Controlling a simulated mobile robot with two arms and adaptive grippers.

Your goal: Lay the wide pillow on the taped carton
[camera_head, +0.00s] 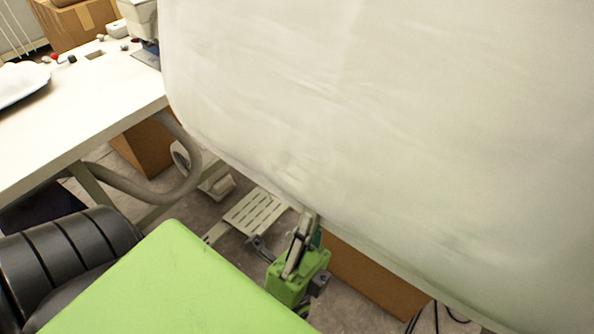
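The wide white pillow (380,120) fills the upper right of the head view, large and close, raised above the floor. My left gripper (307,222) is at its lower edge with its fingers closed together on the fabric; the very tips are hidden by the pillow. My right gripper is not in view. A brown carton (375,283) stands on the floor below the pillow, mostly covered by it; I cannot see tape on it. Another carton (85,22) with a tape strip stands at the far top left, behind the table.
A white sewing table (70,120) with small items and a machine (140,22) stands at the left. A white pillow-like item (20,82) lies on its left end. A brown carton (147,145), a grey hose (150,193) and a slatted pedal (255,213) are under it. Dark cables (437,318) lie at the bottom right.

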